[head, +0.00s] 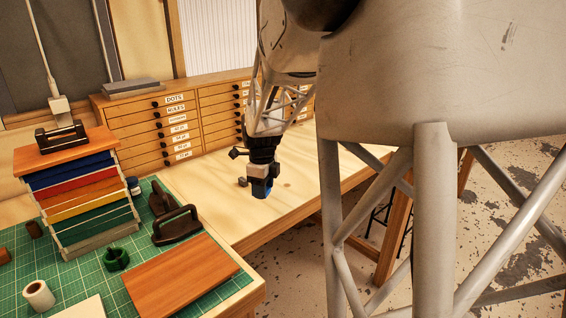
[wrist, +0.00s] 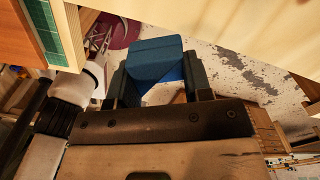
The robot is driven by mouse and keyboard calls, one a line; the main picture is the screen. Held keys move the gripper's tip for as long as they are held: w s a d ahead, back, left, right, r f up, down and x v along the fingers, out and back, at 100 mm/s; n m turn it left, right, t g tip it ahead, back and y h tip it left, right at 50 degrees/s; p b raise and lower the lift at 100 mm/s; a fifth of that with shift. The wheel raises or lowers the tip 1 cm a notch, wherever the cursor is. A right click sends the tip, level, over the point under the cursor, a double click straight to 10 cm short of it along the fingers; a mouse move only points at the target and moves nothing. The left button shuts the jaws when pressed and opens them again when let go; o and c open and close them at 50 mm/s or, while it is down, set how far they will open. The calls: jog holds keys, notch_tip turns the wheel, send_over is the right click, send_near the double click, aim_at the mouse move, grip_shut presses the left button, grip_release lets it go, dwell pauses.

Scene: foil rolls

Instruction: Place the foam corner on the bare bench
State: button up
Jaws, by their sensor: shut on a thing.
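The foam corner (wrist: 153,60) is a blue block between the two dark fingers of my gripper (wrist: 157,88) in the wrist view. In the head view a bit of blue foam (head: 268,193) shows at the tip of my gripper (head: 261,186), which points down. My gripper is shut on the foam corner and appears over the bare wooden bench (head: 300,180), near its front edge. The height of the foam above the bench is hard to tell. The pale bench top (wrist: 235,25) fills the upper right of the wrist view.
A drawer cabinet (head: 180,128) lines the back. At left, a green cutting mat (head: 85,275) bears a rack of coloured trays (head: 80,195), a brown board (head: 180,275) and dark tools (head: 177,225).

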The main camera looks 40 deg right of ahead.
jog(key=s+d+f+m, duration=0.1)
jog(key=s+d+f, duration=0.1)
jog(key=d+f, duration=0.2)
jog(key=shift+s+d+f, duration=0.25)
jog(key=shift+s+f, duration=0.1)
jog(key=shift+f, duration=0.15)
send_over(274, 191)
jog(key=shift+d+f, duration=0.1)
jog(key=shift+f, duration=0.65)
dwell(0.4)
jog(key=shift+f, duration=0.1)
jog(key=shift+f, duration=1.65)
jog(key=shift+f, duration=0.15)
jog(key=o, duration=0.9)
